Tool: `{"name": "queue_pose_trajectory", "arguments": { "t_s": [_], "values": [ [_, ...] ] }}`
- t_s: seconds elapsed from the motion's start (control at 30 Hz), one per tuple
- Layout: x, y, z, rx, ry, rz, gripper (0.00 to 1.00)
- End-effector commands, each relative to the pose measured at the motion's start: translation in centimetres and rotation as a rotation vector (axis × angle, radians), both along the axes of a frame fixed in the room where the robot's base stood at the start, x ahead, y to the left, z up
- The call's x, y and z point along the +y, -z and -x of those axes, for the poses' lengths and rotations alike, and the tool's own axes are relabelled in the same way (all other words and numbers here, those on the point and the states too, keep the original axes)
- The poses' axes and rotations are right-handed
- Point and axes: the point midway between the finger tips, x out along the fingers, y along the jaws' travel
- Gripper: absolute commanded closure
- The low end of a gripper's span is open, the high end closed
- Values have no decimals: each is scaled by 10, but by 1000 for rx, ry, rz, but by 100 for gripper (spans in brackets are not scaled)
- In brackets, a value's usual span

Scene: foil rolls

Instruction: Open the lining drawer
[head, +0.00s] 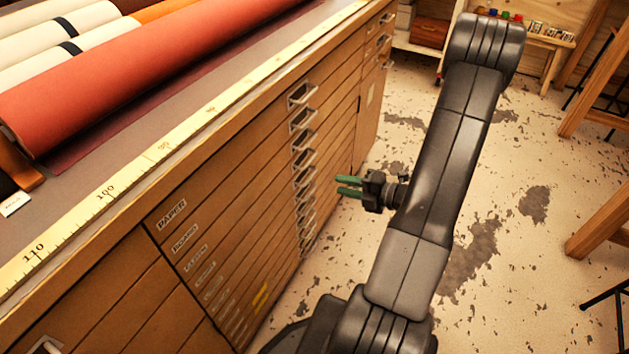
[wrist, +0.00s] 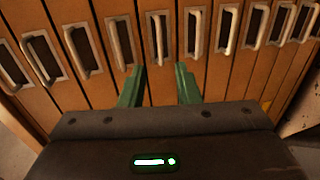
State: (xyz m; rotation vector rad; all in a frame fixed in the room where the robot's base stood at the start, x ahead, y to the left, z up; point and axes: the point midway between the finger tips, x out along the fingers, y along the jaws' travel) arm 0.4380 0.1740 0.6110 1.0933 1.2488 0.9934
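A wooden cabinet of shallow drawers (head: 225,215) stands along the left in the head view, each drawer with a metal pull handle (head: 302,95). The top label (head: 172,212) reads PAPER. The labels below are too small to read surely, so I cannot tell which drawer is the lining drawer. My gripper (head: 345,187) has green fingers and points at the handle column from a short distance. In the wrist view my gripper (wrist: 158,80) is open and empty, its fingers apart. A handle (wrist: 157,38) lies ahead between the fingertips, with other handles on both sides. No contact shows.
Rolls, including a large red one (head: 150,70), lie on the cabinet top behind a yellow measuring strip (head: 105,192). The floor (head: 400,95) beside the cabinet is worn and mostly clear. Wooden stools (head: 600,225) stand at the right. A low shelf (head: 430,30) is at the back.

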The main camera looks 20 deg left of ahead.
Motion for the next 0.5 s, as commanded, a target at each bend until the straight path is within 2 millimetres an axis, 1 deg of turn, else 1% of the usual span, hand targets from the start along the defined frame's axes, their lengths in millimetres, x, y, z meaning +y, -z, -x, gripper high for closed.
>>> {"name": "queue_pose_trajectory", "arguments": {
  "t_s": [0.03,0.3,0.5],
  "values": [
    [11,4,0,-1,-5,0,71],
    [60,15,-3,-1,-5,1,71],
    [85,19,-6,-1,-3,1,71]
  ]
}}
